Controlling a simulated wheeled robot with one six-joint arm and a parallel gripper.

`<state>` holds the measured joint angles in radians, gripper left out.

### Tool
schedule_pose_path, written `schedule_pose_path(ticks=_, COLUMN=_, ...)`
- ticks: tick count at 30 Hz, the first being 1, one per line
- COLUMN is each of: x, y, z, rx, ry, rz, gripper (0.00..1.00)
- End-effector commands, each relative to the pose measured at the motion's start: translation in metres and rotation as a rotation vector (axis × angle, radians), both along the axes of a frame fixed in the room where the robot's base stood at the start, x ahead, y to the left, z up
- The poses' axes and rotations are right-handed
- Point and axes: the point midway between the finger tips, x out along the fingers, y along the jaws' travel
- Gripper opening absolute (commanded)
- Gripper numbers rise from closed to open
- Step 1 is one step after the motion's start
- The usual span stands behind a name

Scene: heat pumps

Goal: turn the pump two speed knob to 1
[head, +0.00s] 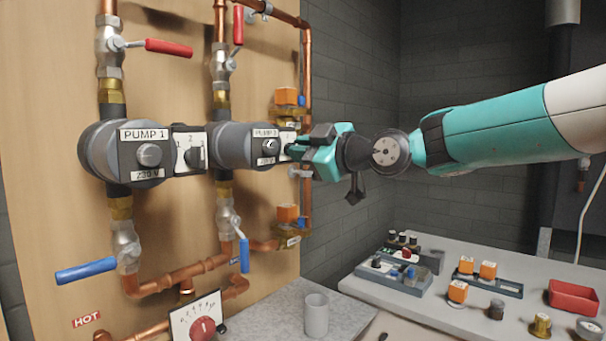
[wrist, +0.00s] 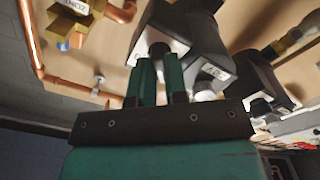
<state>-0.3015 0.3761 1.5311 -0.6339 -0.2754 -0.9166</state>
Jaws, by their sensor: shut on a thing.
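Pump two (head: 235,145) is a grey round body with a white label, on the copper pipe right of pump one (head: 115,150). Its speed box (head: 287,136) has a white dial face, mostly covered by my gripper. My gripper (head: 291,149) reaches in from the right with its fingers at that face. In the wrist view my two green fingers (wrist: 160,75) are shut on the small dark speed knob (wrist: 160,49) in front of the box (wrist: 158,25). The knob's setting is hidden.
Red-handled valves (head: 168,47) sit above the pumps and blue-handled valves (head: 86,271) below. Orange actuators (head: 286,96) are on the pipe close behind my gripper.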

Motion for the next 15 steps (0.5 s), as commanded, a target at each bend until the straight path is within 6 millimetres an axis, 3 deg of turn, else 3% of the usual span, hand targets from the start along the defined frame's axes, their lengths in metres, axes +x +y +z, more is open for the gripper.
schedule_pose_path(ticks=15, x=0.0001, y=-0.0002, z=0.0006, rx=-0.052, ry=-0.066, rz=-0.001, gripper=0.00)
